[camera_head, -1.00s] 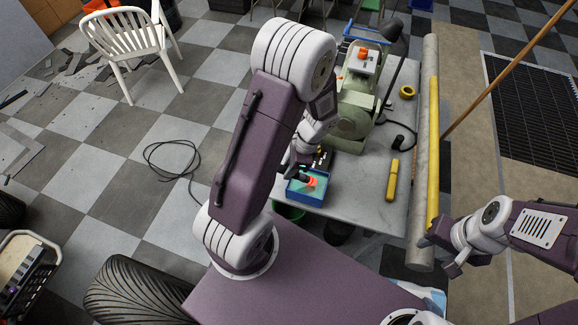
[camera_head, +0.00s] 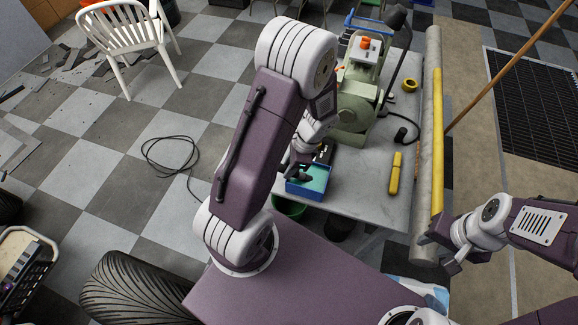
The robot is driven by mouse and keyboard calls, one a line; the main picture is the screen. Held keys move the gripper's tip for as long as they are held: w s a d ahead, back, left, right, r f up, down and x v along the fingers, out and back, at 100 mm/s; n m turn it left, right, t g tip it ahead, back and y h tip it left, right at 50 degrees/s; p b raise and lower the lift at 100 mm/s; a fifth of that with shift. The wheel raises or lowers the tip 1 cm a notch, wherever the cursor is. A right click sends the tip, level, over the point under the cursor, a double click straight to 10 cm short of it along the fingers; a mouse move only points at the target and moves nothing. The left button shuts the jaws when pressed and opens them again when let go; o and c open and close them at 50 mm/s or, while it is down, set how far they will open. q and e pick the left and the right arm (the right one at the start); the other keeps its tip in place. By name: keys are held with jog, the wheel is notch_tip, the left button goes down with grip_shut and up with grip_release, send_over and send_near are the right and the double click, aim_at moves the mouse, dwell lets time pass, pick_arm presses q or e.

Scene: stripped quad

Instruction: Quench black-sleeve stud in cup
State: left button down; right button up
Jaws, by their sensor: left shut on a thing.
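The cup is a small blue open box (camera_head: 307,195) with a teal inside, at the near left corner of the grey bench. My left gripper (camera_head: 300,166) is above its far left side, partly hidden by my own arm, and is shut on the stud. A black piece (camera_head: 302,178), which looks like the stud's sleeve, shows at the jaws over the teal inside. I see no orange part, and the stud's tip cannot be made out. My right gripper (camera_head: 440,255) is empty, low at the right by the grey pipe's near end; its jaw gap is unclear.
A green grinder-like machine (camera_head: 358,98) stands behind the cup. A yellow tool (camera_head: 395,174) and a yellow tape roll (camera_head: 409,85) lie on the bench (camera_head: 360,190). A long grey pipe (camera_head: 430,130) runs along its right edge. A green bucket (camera_head: 289,207) is below the cup.

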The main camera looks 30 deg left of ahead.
pick_arm(q)
jog(key=shift+r, duration=0.1)
dwell(0.3)
notch_tip(320, 180, up, 10)
jog(key=p, duration=0.9)
jog(key=shift+p, duration=0.4)
